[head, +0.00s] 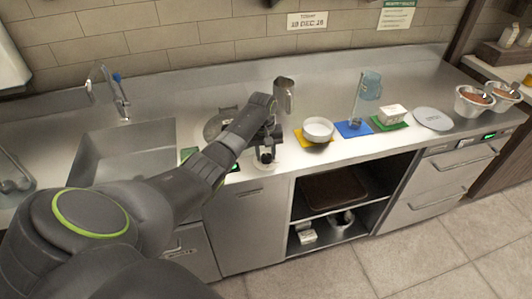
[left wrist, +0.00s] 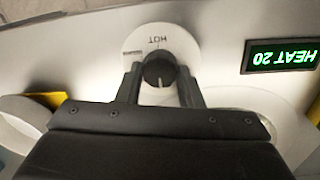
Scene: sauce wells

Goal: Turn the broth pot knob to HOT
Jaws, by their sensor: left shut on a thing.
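The black knob (left wrist: 158,70) sits on a round white dial plate (left wrist: 183,42) in the left wrist view. The word HOT shows at the top of the plate, upside down. A pale mark on the knob is on its lower side, opposite HOT. My left gripper (left wrist: 159,82) is shut on the knob, one finger on each side. A green display (left wrist: 282,55) reads HEAT 20, upside down. In the head view, my left gripper (head: 267,151) is at the counter's front, partly hiding the knob. The round metal pot top (head: 214,127) is behind my arm. My right gripper is out of view.
A white bowl (head: 318,127) stands on a yellow mat right of the gripper. Beyond it are a blue mat (head: 347,130), a white block (head: 392,114) on a green mat, and a grey disc (head: 432,119). A sink (head: 110,150) lies left. An open shelf (head: 320,224) is below.

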